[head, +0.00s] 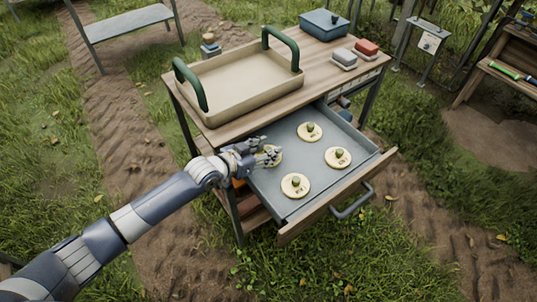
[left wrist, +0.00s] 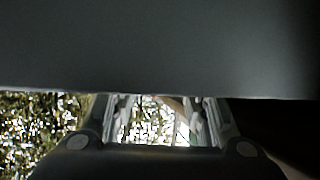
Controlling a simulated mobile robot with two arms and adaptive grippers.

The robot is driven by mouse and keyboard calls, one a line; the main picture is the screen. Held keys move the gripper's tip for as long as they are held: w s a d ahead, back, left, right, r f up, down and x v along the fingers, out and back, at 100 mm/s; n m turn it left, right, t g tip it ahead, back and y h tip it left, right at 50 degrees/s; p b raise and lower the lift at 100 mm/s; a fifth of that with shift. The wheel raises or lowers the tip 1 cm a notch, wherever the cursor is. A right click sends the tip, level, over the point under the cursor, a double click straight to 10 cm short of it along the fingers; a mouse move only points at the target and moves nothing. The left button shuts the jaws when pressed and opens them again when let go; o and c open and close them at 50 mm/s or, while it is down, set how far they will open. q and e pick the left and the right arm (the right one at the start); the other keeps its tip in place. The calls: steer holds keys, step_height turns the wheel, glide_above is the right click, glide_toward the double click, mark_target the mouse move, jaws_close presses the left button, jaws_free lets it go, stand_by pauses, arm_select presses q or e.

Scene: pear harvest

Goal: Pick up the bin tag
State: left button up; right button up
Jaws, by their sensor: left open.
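Several round pale tags, each with a small greenish knob and dark marks, lie in the open grey drawer (head: 318,186). I see one at the back (head: 309,132), one at the right (head: 338,157) and one at the front (head: 295,185). Another tag (head: 276,158) at the left is partly hidden by my left gripper (head: 268,154). The gripper is open at this tag; I cannot tell whether it touches it. In the left wrist view my open fingers (left wrist: 160,112) show below a large dark surface, and no tag is clear there. My right gripper is not in view.
The wooden table (head: 295,92) above the drawer carries a beige tray with green handles (head: 235,88), a blue lidded box (head: 325,25), and a grey and a red block (head: 366,47). The drawer's wooden front (head: 335,200) has a grey handle. Grass and dirt surround the table.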

arm_select(q)
jaws_close()
stand_by(0.3)
